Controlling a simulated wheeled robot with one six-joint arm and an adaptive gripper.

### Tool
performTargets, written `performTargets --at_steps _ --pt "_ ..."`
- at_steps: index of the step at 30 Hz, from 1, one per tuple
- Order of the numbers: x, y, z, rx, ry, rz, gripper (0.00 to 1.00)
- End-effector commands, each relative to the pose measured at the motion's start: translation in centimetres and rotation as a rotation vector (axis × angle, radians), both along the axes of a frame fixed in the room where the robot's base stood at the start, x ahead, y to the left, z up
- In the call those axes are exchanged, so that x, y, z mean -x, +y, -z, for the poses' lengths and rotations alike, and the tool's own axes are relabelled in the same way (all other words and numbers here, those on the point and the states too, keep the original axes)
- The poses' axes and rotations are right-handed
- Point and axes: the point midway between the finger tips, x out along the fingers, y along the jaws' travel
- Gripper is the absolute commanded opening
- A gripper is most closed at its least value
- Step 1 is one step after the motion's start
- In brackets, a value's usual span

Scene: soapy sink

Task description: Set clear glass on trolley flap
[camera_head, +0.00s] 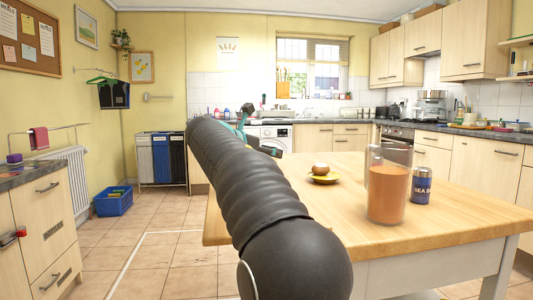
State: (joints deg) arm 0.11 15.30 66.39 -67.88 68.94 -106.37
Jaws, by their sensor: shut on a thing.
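My black ribbed arm stretches from the bottom middle up and left, hiding much of what lies behind it. Beyond it, small dark and teal parts of my gripper (246,122) show in front of the washing machine. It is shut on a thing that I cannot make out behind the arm. I cannot pick out a trolley flap for certain; the wooden top has a pale frame and leg.
A counter with a sink runs along the back. Bins (161,160) and a blue crate (113,202) stand at left. Tiled floor is open left of the wooden top.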

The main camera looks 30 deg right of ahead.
Motion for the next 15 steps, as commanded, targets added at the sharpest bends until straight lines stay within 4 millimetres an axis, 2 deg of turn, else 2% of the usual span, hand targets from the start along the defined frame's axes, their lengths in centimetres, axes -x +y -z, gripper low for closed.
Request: performTargets --at_steps 2,3,5,6,15 --pt "0.02 -0.01 0.18 0.001 -0.001 0.000 0.10" --pt "0.00 0.00 0.20 0.000 -0.001 0.000 0.67" --pt "0.00 0.00 0.19 0.000 0.000 0.000 0.82" --pt "0.00 0.00 0.20 0.000 0.000 0.000 0.85" --pt "-0.01 0.00 0.14 0.000 0.000 0.000 0.85"
